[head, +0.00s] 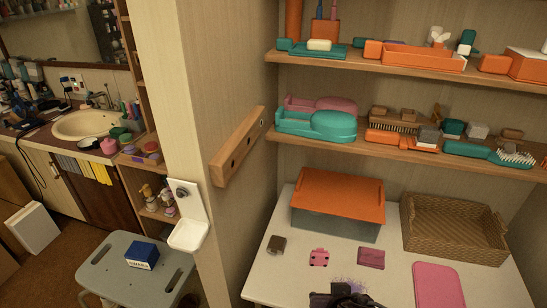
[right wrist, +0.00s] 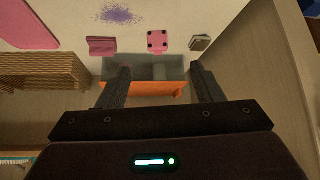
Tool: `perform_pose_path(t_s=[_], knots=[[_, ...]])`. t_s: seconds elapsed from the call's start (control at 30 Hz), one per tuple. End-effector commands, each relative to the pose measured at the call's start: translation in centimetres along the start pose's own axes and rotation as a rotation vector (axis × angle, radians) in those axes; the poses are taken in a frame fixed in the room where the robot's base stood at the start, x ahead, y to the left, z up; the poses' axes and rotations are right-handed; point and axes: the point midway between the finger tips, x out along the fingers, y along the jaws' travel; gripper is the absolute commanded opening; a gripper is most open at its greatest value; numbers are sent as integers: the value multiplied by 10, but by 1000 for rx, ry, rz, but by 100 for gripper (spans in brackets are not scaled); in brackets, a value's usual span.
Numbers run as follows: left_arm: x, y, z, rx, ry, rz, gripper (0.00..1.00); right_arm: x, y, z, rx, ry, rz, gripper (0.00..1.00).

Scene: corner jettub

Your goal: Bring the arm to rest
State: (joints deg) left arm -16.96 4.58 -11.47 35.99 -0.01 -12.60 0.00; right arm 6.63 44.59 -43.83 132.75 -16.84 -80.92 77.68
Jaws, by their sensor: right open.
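My right gripper (right wrist: 160,68) shows in the right wrist view with its two dark fingers spread apart. Nothing is held between them. A box with an orange lid (head: 338,194) stands on the white table (head: 272,262); in the right wrist view this box (right wrist: 145,88) lies beyond the fingers, partly covered by them. I cannot tell the gap between fingers and box. A dark piece of my arm or gripper (head: 345,298) shows at the bottom edge of the head view. My left gripper cannot be made out.
A wicker basket (head: 455,228), a pink mat (head: 438,286), pink pieces (head: 371,257) and a brown block (head: 276,245) lie on the table. Shelves with bath items (head: 316,125) hang above. A wooden rail (head: 238,147) juts from the left wall. A grey stool (head: 135,265) stands left.

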Motion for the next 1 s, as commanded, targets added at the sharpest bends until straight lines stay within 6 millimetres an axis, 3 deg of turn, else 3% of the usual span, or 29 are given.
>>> perform_pose_path(t_s=[0.3, 0.53, 0.77, 1.0], knots=[[0, 0, 1, 0, -2, 0, 36, -13, -13, 2, -49, -41, -45, 60], [0, 0, 6, 0, -11, 1, 36, -24, -9, 7, -93, -102, -72, 60], [0, 1, 11, 0, -17, 1, 36, -30, 20, 27, -138, -205, -79, 60], [0, 1, 10, 0, -16, 1, 36, -36, 62, 64, -180, -329, -73, 60]])
